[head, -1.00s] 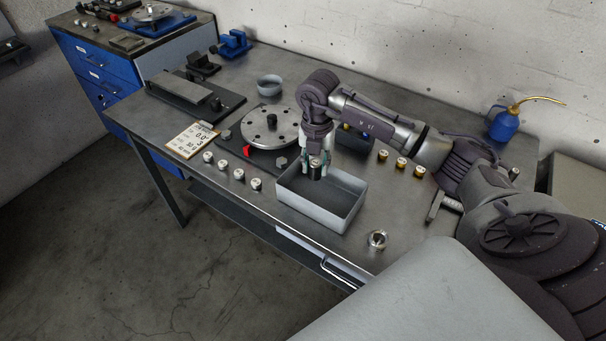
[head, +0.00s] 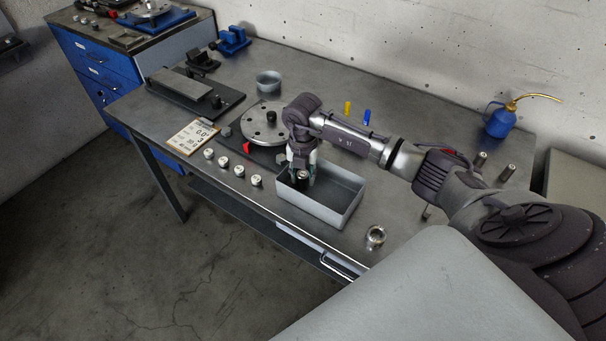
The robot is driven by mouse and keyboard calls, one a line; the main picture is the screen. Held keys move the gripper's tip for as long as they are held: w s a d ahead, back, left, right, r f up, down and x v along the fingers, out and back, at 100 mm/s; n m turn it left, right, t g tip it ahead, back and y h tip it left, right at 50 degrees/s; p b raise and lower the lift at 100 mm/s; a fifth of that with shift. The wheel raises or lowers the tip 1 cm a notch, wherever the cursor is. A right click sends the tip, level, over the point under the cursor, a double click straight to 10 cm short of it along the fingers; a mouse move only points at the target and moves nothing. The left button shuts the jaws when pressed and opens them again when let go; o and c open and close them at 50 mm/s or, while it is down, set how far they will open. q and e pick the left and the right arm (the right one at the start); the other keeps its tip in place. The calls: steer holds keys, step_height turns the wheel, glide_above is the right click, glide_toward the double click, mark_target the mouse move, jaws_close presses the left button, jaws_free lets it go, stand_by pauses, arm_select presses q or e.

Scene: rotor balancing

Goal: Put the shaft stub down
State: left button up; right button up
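The shaft stub (head: 302,178) is a small dark cylinder with a pale top end. It sits between the fingers of my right gripper (head: 302,180), which looks shut on it. The gripper points down at the left part of the open grey tray (head: 337,218), with its fingertips at about rim height or just inside. The arm reaches in from the right. Whether the stub touches the tray floor is hard to tell. My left gripper is not in view.
The rotor disc (head: 262,122) stands behind and left of the tray, partly hidden by my gripper. Several pale weights (head: 239,171) line the bench left of the tray. A metal ring (head: 375,237) lies to its right. A blue oil can (head: 501,122) stands at the back right.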

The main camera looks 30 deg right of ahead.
mark_target(303, 174)
steer(key=shift+o, duration=0.5)
steer(key=shift+r, duration=0.25)
step_height(303, 174, up, 12)
steer(key=b, duration=0.2)
steer(key=shift+f, duration=0.1)
